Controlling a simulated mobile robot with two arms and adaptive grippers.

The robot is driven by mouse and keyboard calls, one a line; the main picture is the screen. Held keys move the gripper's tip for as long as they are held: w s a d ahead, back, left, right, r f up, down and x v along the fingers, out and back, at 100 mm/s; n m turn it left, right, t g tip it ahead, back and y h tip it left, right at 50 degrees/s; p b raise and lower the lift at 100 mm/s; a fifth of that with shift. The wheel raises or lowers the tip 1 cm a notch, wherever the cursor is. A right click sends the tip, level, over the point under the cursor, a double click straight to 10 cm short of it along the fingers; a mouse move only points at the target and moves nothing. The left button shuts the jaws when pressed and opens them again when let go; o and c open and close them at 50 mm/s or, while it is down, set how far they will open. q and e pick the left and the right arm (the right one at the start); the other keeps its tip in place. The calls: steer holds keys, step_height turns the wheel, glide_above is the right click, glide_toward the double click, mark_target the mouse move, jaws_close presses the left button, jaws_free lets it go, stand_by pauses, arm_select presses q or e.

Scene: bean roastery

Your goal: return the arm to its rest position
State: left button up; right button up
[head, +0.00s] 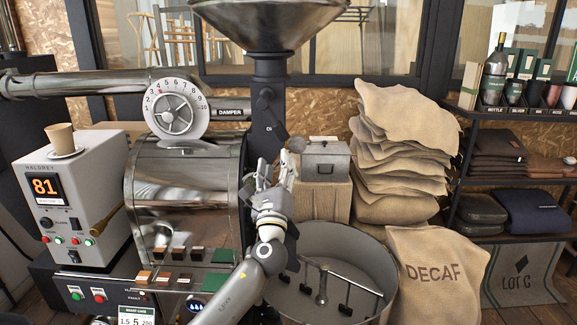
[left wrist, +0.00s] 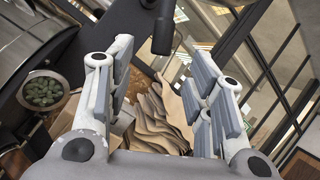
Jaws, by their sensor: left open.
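My left gripper (head: 275,175) is raised in front of the roaster drum's right side in the head view, fingers pointing up. In the left wrist view its two fingers (left wrist: 165,95) stand wide apart with nothing between them. Its arm (head: 240,290) comes up from the bottom of the head view. The gripper overlaps the edge of the metal drum (head: 175,190) in the picture; I cannot tell whether they touch. My right gripper does not show.
A round cooling tray (head: 375,262) with stirring arms lies right of my arm. Behind it stand a metal box (head: 326,163) and stacked sacks (head: 400,150). A hopper (head: 268,22) hangs above. A control box (head: 75,190) bears a cup (head: 60,137). A shelf (head: 515,235) stands right.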

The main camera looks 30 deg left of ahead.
arm_select(q)
steer(key=s+d+f+n+g+h, duration=0.25)
steer(key=s+f+n, duration=0.25)
steer(key=f, duration=0.4)
steer(key=s+d+f+n+g+h, duration=0.15)
steer(key=s+f+n+g, duration=0.3)
steer(key=f, duration=0.45)
steer(key=s+d+f+n+g+h, duration=0.1)
steer(key=s+d+f+n+g, duration=0.15)
steer(key=s+f+n, duration=0.45)
steer(key=s+d+f+n+g+h, duration=0.35)
steer(key=s+d+f, duration=0.3)
steer(key=s, duration=0.35)
steer(key=s+d+f+n+g+h, duration=0.25)
steer(key=s+d+f+g, duration=0.2)
steer(key=s+d, duration=0.4)
steer(key=s+a+f+m+b, duration=0.1)
steer(key=s+f+b, duration=0.2)
steer(key=f, duration=2.8)
steer(key=s+a+f+g+b, duration=0.1)
steer(key=s+a+f+b, duration=0.1)
steer(key=s+f, duration=1.5)
steer(key=shift+a+f+g+h, duration=0.3)
steer(key=shift+a+g, duration=0.05)
steer(key=shift+a, duration=0.25)
